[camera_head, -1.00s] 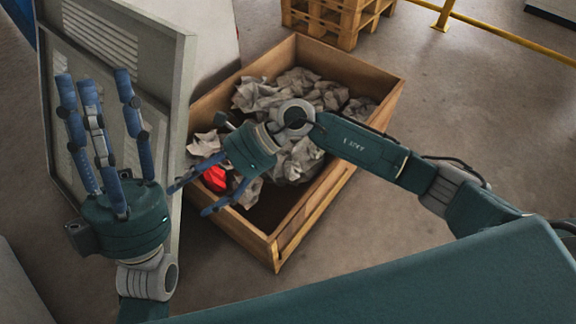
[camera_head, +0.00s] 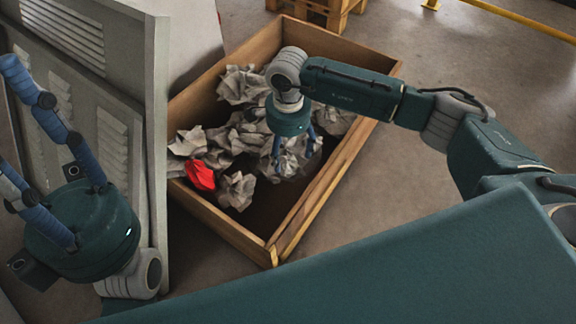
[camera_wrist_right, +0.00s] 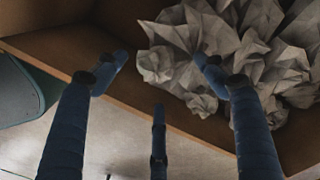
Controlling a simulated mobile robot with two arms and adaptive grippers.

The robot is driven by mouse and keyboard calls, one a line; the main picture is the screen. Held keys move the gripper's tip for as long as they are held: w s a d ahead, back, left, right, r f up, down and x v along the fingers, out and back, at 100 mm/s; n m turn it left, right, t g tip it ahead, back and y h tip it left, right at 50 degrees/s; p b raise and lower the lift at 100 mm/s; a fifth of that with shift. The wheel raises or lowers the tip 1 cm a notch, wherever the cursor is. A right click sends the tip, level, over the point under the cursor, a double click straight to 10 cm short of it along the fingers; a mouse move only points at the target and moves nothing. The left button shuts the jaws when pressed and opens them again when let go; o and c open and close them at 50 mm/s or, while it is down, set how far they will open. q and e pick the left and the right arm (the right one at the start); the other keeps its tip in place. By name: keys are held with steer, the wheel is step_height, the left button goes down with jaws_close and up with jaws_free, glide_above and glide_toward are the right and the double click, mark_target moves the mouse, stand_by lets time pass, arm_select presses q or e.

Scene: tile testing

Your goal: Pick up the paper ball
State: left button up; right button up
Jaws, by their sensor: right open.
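Several crumpled grey paper balls lie in a wooden crate; one (camera_head: 236,190) is near its front left. My right gripper (camera_head: 293,150) points down into the crate, over the paper at its middle right. In the right wrist view its three fingers (camera_wrist_right: 160,85) are spread apart with nothing between them, and crumpled paper (camera_wrist_right: 245,50) lies beyond and beside the right finger. Contact with the paper cannot be told. My left gripper (camera_head: 42,130) is at the left edge, fingers spread and empty, away from the crate.
The wooden crate (camera_head: 225,226) has raised walls around the paper. A red crumpled piece (camera_head: 200,175) lies at its left side. A grey louvred panel (camera_head: 125,95) stands close along the crate's left. A wooden pallet (camera_head: 318,12) is behind. The floor at right is clear.

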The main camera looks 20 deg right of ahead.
mark_target(288, 159)
step_height(288, 159, down, 5)
steer(key=shift+s+a+r+b, duration=0.1)
steer(key=shift+s+b, duration=0.05)
steer(key=shift+b, duration=0.85)
steer(key=shift+r, duration=0.1)
steer(key=c, duration=0.8)
